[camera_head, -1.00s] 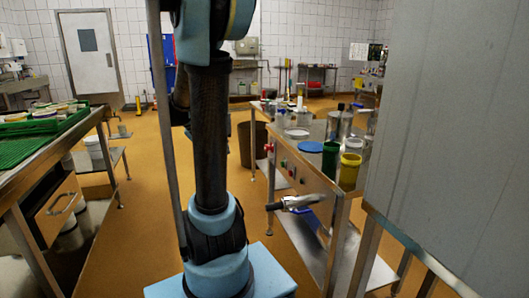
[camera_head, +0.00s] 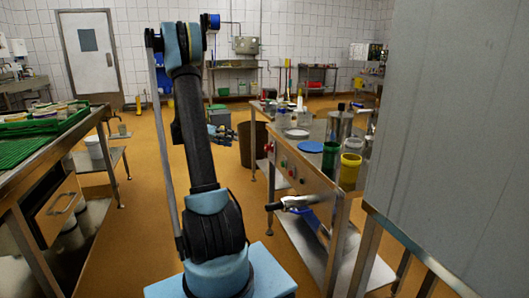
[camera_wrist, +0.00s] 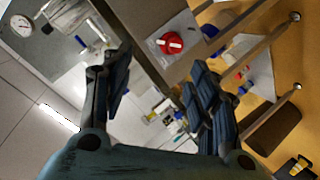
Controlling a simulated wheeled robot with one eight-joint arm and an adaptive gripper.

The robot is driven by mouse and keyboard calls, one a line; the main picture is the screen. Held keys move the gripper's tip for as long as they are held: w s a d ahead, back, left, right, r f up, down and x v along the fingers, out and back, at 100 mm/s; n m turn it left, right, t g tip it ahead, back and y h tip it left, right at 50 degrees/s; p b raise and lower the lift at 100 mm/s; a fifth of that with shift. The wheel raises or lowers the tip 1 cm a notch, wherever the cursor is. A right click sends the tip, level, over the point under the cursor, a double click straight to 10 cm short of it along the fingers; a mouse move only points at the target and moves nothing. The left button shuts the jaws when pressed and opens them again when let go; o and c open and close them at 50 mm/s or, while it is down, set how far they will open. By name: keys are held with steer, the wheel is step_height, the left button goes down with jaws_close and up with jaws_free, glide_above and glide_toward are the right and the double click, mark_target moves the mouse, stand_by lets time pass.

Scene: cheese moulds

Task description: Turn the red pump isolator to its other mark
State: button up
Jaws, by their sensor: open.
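The red pump isolator (camera_wrist: 171,43) is a round red knob with a pale bar across it, on a grey plate in the upper middle of the wrist view. My gripper (camera_wrist: 160,78) is open and empty, its dark fingers apart on either side of the view. The knob appears beyond the fingertips, apart from them. In the head view my gripper (camera_head: 221,133) hangs left of the steel bench, clear of it. Small red spots, one (camera_head: 268,147) farther and one (camera_head: 283,163) nearer, show on the bench's side; I cannot tell which is the isolator.
The steel bench (camera_head: 316,182) carries jars, a blue lid (camera_head: 311,147) and a yellow pot (camera_head: 349,172). A brown bin (camera_head: 253,144) stands behind my gripper. Open floor lies to the left.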

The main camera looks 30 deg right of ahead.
steer(key=w+d+f+m+g+h, duration=0.2)
steer(key=w+d+f+m+h, duration=0.25)
steer(key=f, duration=0.45)
glide_toward(266, 149)
steer(key=shift+g+y, duration=0.3)
steer(key=shift+y, duration=0.05)
steer(key=x, duration=0.3)
steer(key=w+x, duration=0.1)
steer(key=x, duration=0.6)
steer(key=shift+w+d+r, duration=0.1)
steer(key=shift+w+d, duration=0.2)
steer(key=c, duration=1.1)
